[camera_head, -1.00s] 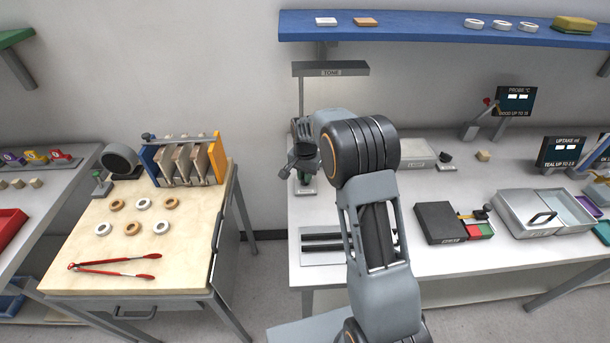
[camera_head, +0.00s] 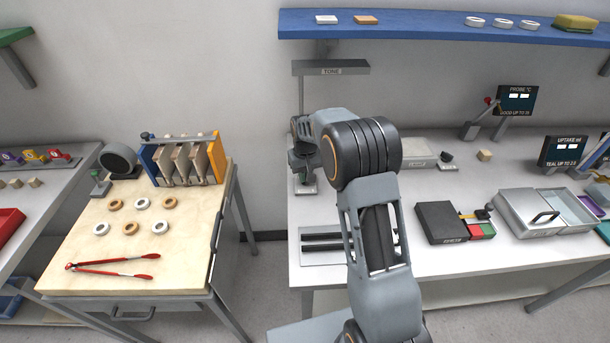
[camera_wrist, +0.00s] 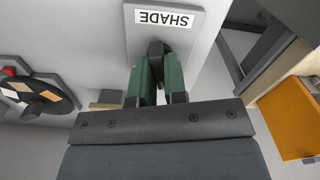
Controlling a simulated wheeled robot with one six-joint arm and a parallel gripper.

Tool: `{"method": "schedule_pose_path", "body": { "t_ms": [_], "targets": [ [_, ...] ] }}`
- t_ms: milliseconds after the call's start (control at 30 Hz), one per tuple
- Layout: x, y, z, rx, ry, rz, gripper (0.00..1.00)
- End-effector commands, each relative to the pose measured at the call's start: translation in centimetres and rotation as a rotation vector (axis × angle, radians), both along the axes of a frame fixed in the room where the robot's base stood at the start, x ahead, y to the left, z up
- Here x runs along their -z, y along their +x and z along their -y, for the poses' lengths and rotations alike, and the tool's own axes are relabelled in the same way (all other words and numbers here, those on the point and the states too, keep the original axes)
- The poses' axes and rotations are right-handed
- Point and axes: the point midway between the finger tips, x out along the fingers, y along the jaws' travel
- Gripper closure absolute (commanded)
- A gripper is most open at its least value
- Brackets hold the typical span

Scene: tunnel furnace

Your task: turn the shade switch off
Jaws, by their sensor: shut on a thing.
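The shade switch is a grey plate (camera_wrist: 140,38) with a white SHADE label, which reads upside down in the wrist view. A dark lever (camera_wrist: 157,52) stands up from it. My gripper (camera_wrist: 158,80) has green fingers, one on each side of the lever, and is shut on it. The fingers hide the lever's lower part in this view. In the head view the switch plate (camera_head: 306,188) lies on the white table's left part, and my gripper (camera_head: 303,165) is just above it, partly hidden by my arm.
A lamp-like hood marked TONE (camera_head: 332,70) stands on a post behind. A wooden-topped bench (camera_head: 190,230) with rings and red tongs (camera_head: 112,267) is to the left. A black box (camera_head: 440,222) and a grey tray (camera_head: 530,215) lie right. A blue shelf (camera_head: 430,28) hangs above.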

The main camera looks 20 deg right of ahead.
Motion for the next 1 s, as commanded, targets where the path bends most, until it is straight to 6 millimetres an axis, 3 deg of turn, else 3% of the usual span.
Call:
{"method": "schedule_pose_path", "body": {
  "t_ms": [400, 1000],
  "targets": [
    [-0.11, 0.06, -0.03, -0.21, 0.0, 0.002, 1.0],
    [-0.14, 0.08, -0.04, -0.257, -0.001, 0.003, 1.0]
  ]
}}
